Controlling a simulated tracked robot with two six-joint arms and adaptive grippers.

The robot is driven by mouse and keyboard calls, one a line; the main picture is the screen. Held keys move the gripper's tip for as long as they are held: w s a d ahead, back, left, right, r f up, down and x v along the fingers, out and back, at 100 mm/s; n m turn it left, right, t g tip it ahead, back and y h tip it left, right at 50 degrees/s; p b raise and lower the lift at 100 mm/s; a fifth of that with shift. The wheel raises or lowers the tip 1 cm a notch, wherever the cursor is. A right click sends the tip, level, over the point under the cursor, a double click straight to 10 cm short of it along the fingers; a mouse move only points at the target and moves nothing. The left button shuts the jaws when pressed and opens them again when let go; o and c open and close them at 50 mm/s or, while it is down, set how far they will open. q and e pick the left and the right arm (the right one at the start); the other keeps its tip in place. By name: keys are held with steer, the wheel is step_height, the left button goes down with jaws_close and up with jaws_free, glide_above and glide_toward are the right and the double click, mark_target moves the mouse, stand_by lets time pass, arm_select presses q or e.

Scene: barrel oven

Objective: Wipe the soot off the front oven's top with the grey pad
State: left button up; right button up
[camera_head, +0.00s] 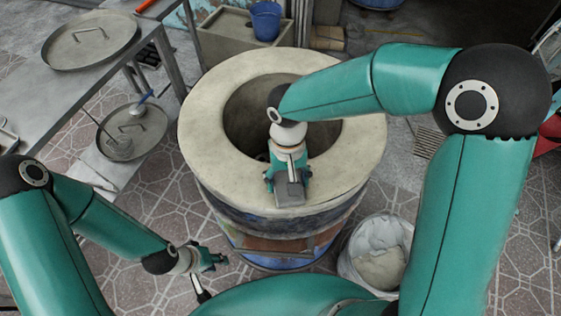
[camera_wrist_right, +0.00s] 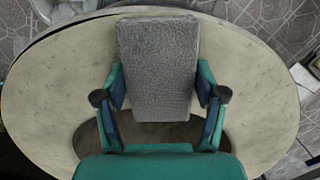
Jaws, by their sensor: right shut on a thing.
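The front oven (camera_head: 216,150) is a barrel with a broad pale ring-shaped top around a dark round mouth. My right gripper (camera_head: 287,186) is over the near part of this ring, shut on the grey pad (camera_head: 290,194). In the right wrist view the pad (camera_wrist_right: 158,65) is a rough grey block between the two fingers of the gripper (camera_wrist_right: 160,98), over the pale oven top (camera_wrist_right: 240,75). I cannot tell whether it touches the surface. Faint specks show on the top; no clear soot patch shows. My left gripper (camera_head: 214,260) is low beside the oven, its fingers apart and empty.
A white bucket (camera_head: 350,262) with pale contents stands on the tiles right of the oven. A blue bucket (camera_head: 266,20) sits behind the oven.

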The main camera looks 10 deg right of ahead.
steer(key=shift+a, duration=0.45)
steer(key=shift+a+r+p, duration=0.2)
steer(key=shift+r+p, duration=0.1)
steer(key=shift+r, duration=0.05)
steer(key=shift+r+p, duration=0.35)
steer(key=shift+r, duration=0.6)
steer(key=shift+r+p, duration=0.55)
steer(key=shift+r, duration=0.05)
steer(key=shift+r+p, duration=1.55)
steer(key=shift+r, duration=0.65)
steer(key=shift+s+f, duration=0.1)
